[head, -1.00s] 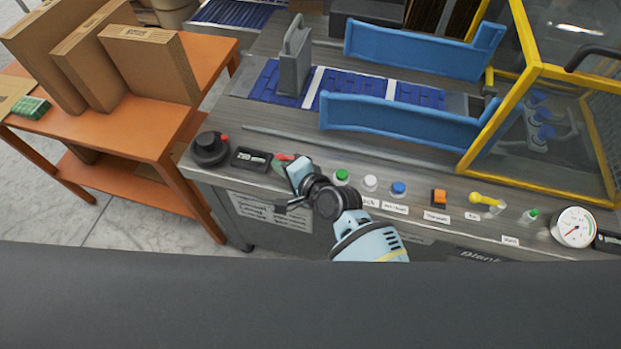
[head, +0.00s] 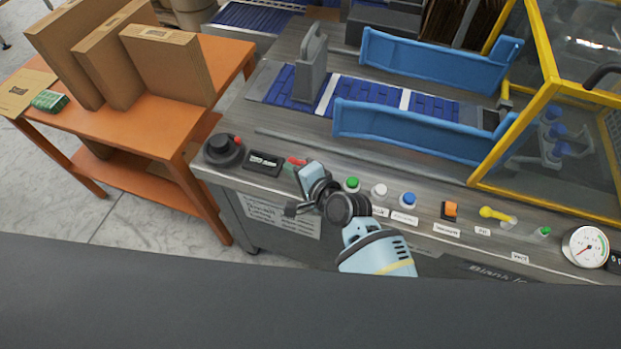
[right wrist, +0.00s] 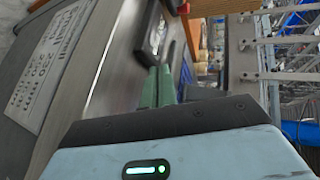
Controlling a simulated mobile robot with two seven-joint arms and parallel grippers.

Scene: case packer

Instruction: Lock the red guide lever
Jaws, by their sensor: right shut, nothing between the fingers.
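A small red lever (head: 297,161) shows on the front panel of the machine, right of a black display, and my right gripper partly covers it. My right gripper (head: 291,170) is at the lever, with its fingers mostly hidden in the head view. In the right wrist view its green fingers (right wrist: 158,86) are together with nothing between them. I cannot tell whether they touch the lever. My left gripper is not in view.
A black knob (head: 223,150) with a red mark and the display (head: 263,163) are left of the lever. Green (head: 352,184), white (head: 379,191) and blue (head: 408,199) buttons are to its right. Blue guide rails (head: 400,132) stand behind. An orange table (head: 150,140) holds cartons.

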